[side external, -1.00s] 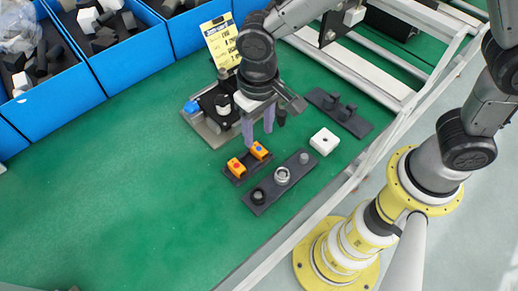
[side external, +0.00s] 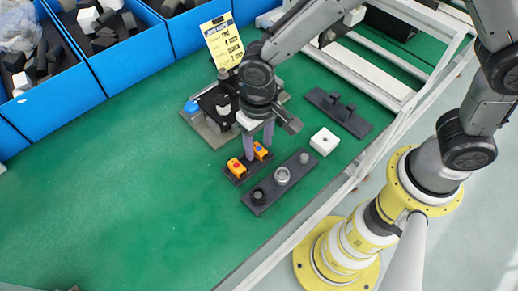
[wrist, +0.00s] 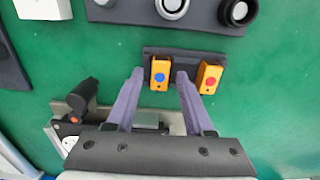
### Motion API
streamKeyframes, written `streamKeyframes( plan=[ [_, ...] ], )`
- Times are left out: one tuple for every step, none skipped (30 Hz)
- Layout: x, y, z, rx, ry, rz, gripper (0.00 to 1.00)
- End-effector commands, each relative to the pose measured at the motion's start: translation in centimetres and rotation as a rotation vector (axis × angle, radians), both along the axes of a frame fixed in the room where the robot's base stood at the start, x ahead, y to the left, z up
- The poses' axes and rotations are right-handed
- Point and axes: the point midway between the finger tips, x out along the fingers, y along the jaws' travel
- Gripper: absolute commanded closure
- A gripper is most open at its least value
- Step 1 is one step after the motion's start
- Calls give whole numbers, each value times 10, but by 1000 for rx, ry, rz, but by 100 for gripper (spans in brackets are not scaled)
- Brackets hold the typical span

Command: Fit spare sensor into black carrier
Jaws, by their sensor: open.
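Two orange sensors sit side by side on a small black carrier (side external: 240,180), which also shows in the wrist view (wrist: 184,53). One sensor has a red button (side external: 236,167); the other has a blue button (side external: 261,150). In the wrist view the blue-button sensor (wrist: 160,73) appears between my fingertips, and the red-button sensor (wrist: 210,78) is just right of my right finger. My gripper (side external: 258,148) is open, pointing down at the blue-button sensor; the wrist view shows its spread fingers (wrist: 160,76). Whether the fingers touch the sensor cannot be told.
A dark strip (side external: 272,188) with a silver ring and black knob lies in front of the carrier. A white block (side external: 324,141) and a dark plate (side external: 338,112) lie right. A fixture (side external: 208,130) stands behind the gripper. Blue bins line the back; the left mat (side external: 110,190) is clear.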

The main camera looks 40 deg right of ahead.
Motion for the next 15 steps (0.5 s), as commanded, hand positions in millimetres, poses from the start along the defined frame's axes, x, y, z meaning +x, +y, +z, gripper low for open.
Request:
streamKeyframes(
  plan=[
    [0,0,0,0,0,0,51],
    [0,0,0,0,0,0,56],
    [0,0,0,0,0,0,64],
    [0,0,0,0,0,0,69],
    [0,0,0,0,0,0,74],
    [0,0,0,0,0,0,82],
    [0,0,0,0,0,0,87],
    [0,0,0,0,0,0,92],
    [0,0,0,0,0,0,100],
    [0,0,0,0,0,0,100],
    [0,0,0,0,0,0,100],
    [0,0,0,0,0,0,100],
    [0,0,0,0,0,0,100],
    [0,0,0,0,0,0,100],
    [0,0,0,0,0,0,100]
  ],
)
